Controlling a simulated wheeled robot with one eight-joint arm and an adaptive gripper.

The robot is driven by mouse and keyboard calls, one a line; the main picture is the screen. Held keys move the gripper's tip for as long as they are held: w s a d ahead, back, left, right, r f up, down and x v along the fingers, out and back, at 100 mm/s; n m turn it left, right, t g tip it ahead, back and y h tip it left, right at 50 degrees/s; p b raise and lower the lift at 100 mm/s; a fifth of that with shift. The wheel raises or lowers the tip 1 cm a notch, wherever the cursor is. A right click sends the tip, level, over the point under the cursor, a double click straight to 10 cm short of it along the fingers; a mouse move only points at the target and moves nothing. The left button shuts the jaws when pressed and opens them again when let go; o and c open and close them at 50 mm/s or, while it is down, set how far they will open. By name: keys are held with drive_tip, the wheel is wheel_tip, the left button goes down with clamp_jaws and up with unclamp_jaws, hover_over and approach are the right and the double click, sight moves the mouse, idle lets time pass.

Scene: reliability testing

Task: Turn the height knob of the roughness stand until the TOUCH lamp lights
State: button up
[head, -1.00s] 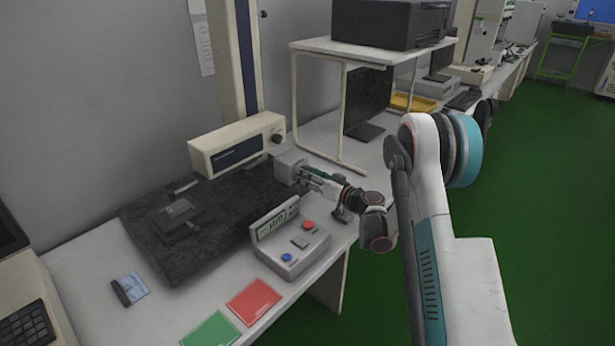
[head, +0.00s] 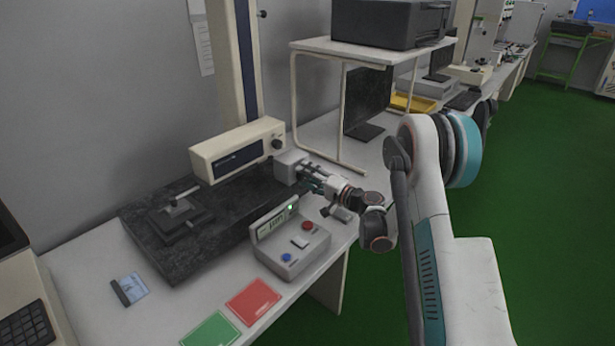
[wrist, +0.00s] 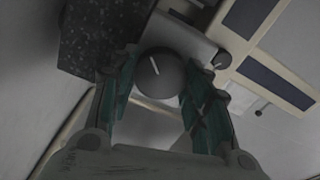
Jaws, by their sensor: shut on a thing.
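The height knob (wrist: 160,72) is a dark round cap with a white index line, on the side of a grey block (head: 290,164) of the roughness stand. My gripper (wrist: 163,85) is shut on the knob, one finger on each side. In the head view my gripper (head: 312,178) reaches the block from the right and hides the knob. A cream drive unit (head: 205,166) sits low on the column; its probe is at the small specimen stage (head: 186,221). A small green lamp (head: 290,207) glows on the control box (head: 309,254); its label is unreadable.
The black granite base (head: 165,262) lies under the unit. The control box has red and blue buttons. A red card (head: 253,301) and a green card (head: 210,329) lie in front. A shelf (head: 340,47) with a printer stands behind.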

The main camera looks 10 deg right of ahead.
drive_tip(key=m, duration=0.5)
drive_tip(key=shift+m, duration=0.3)
idle(0.4)
drive_tip(key=o, duration=1.1)
drive_tip(key=shift+f, duration=0.1)
drive_tip(key=shift+c, duration=0.2)
drive_tip(key=v, duration=1.2)
